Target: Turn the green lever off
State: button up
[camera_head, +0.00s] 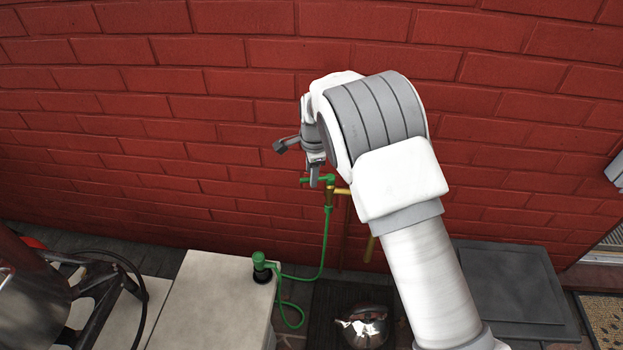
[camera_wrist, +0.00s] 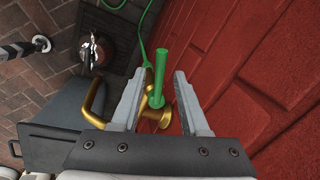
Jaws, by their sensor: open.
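The green lever (camera_wrist: 160,75) shows in the wrist view as a green rod standing between the two fingers of my gripper (camera_wrist: 159,90). It sits over a brass tap (camera_wrist: 163,116) on the red brick wall. The fingers are open on either side of the lever, and I cannot tell whether either touches it. In the head view the lever (camera_head: 318,180) shows just below my gripper (camera_head: 314,178), with a brass fitting below it. My arm hides part of the tap and pipe there.
A green hose (camera_head: 325,240) hangs from the tap to a nozzle (camera_head: 261,262) on a pale counter (camera_head: 205,295). A shiny kettle (camera_head: 364,326) stands below on the ground. A dark grey box (camera_head: 510,285) stands at the right. The red brick wall (camera_head: 230,110) is close behind the gripper.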

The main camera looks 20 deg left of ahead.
jog(key=shift+w+a+f, duration=0.1)
jog(key=shift+f, duration=0.55)
grip_shut()
dwell(1.0)
